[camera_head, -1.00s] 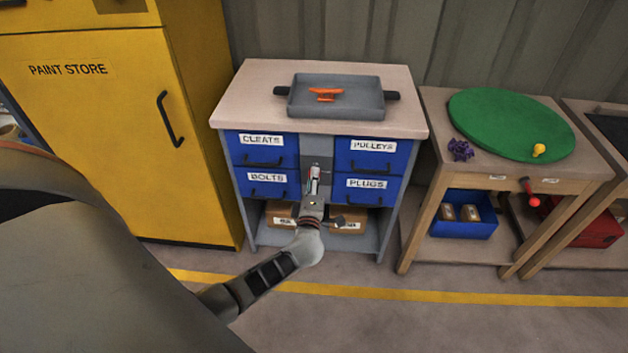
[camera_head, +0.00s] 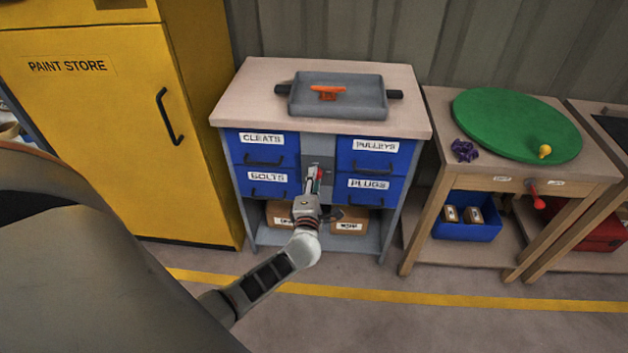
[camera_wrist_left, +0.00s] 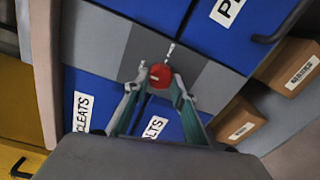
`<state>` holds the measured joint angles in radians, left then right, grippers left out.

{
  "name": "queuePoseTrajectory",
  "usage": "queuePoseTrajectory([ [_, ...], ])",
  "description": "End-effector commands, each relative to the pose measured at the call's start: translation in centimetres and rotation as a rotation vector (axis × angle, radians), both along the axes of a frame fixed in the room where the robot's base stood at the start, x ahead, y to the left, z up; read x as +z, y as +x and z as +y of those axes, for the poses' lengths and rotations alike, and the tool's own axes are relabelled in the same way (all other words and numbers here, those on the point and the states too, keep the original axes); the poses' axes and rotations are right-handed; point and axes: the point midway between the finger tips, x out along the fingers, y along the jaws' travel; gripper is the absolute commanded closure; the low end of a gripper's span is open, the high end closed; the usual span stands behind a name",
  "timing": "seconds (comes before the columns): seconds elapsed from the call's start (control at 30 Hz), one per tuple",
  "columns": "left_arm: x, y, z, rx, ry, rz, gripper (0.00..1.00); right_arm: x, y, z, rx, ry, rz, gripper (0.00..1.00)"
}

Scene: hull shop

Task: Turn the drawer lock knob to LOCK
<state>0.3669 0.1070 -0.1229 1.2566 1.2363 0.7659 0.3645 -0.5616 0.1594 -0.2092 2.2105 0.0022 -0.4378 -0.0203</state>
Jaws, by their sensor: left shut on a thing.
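The drawer cabinet (camera_head: 228,180) has blue drawers labelled CLEATS, BOLTS, PULLEYS and PLUGS, with a grey centre strip between the two columns. The red lock knob (camera_wrist_left: 160,77) sits on this strip. In the head view a bit of the red knob (camera_head: 320,172) shows past the fingers. My left gripper (camera_head: 314,180) reaches the strip from below and is shut on the knob. In the left wrist view its fingers (camera_wrist_left: 160,86) are on either side of the knob. Small white marks lie beside the knob, too small to read. My right gripper is not in view.
A grey tray (camera_head: 340,108) with an orange cleat stands on the cabinet top. Cardboard boxes (camera_head: 350,222) sit on the shelf below. A yellow paint store cabinet (camera_head: 90,150) is at left; a wooden table (camera_head: 470,172) with a green disc (camera_head: 500,118) is at right.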

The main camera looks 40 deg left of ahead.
Motion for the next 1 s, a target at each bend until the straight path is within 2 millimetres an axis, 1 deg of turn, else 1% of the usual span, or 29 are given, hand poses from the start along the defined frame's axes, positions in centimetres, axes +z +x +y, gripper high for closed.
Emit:
queuePoseTrajectory([
  [0.23,-0.2,-0.1,-0.2,-0.002,-0.004,0.002,0.96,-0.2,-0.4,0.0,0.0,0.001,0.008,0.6],
  [0.27,-0.2,-0.1,-0.2,-0.002,-0.003,0.003,0.7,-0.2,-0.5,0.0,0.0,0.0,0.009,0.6],
  [0.3,-0.2,-0.1,-0.2,-0.002,-0.003,0.003,0.59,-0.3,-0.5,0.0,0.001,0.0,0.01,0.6],
  [0.33,-0.2,-0.1,-0.2,-0.002,-0.002,0.002,0.58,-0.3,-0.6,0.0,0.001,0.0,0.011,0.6],
  [0.57,-0.1,0.0,-0.1,0.0,-0.001,0.001,0.58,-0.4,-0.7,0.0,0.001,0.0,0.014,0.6],
  [0.73,-0.1,-0.4,-0.3,0.0,-0.002,0.001,0.58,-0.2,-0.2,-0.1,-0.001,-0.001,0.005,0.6],
  [0.87,-0.1,-1.8,-1.2,-0.002,-0.002,0.002,0.58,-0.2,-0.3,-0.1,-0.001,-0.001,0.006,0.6],
  [1.0,0.0,-4.2,-2.6,-0.001,-0.005,0.002,0.58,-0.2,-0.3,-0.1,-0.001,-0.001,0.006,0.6],
])
